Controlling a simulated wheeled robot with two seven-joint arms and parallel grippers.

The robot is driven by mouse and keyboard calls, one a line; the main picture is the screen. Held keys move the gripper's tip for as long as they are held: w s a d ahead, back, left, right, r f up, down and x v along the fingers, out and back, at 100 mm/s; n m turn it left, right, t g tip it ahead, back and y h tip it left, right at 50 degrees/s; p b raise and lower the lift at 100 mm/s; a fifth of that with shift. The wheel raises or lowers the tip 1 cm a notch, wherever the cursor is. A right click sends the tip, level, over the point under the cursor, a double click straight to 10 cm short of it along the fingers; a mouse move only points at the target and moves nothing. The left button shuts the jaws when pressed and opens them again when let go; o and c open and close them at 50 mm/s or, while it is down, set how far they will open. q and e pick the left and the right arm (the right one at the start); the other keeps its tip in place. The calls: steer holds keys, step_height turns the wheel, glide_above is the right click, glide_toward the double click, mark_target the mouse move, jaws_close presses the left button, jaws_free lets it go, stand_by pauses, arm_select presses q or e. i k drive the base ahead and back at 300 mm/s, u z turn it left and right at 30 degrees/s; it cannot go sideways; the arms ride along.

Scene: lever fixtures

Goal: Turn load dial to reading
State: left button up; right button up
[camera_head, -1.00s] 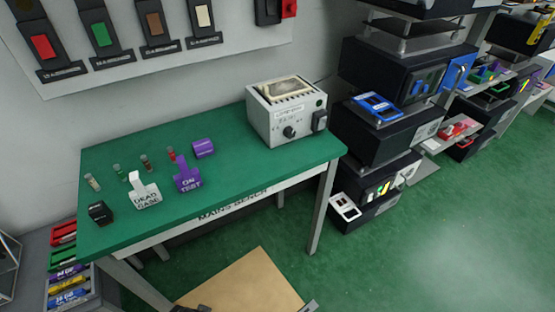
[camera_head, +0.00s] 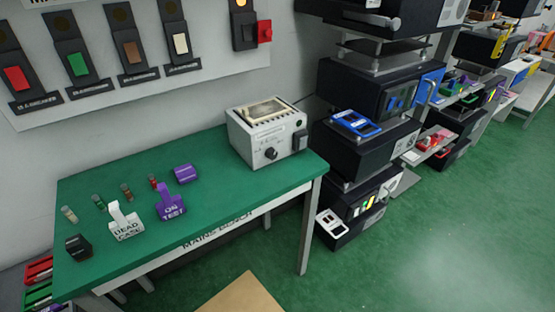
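A grey-white box instrument (camera_head: 267,134) stands at the back right of the green bench. On its front is a round black dial (camera_head: 270,153), and at the front's right is a black block (camera_head: 299,140). The box has a pale window with slots on its top. The dial's marks and reading are too small to read. Neither of my grippers shows in the head view.
The green bench (camera_head: 200,212) also holds a white "DEAD CASE" tag (camera_head: 125,228), a purple "ON TEST" tag (camera_head: 170,207), a purple cylinder (camera_head: 186,173), a small black box (camera_head: 78,247) and several small tubes. Stacked black equipment (camera_head: 365,148) stands right of the bench. Green floor is clear at right.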

mark_target(272, 154)
steer(key=z, duration=2.35)
steer(key=i, duration=1.45)
steer(key=u, duration=2.4)
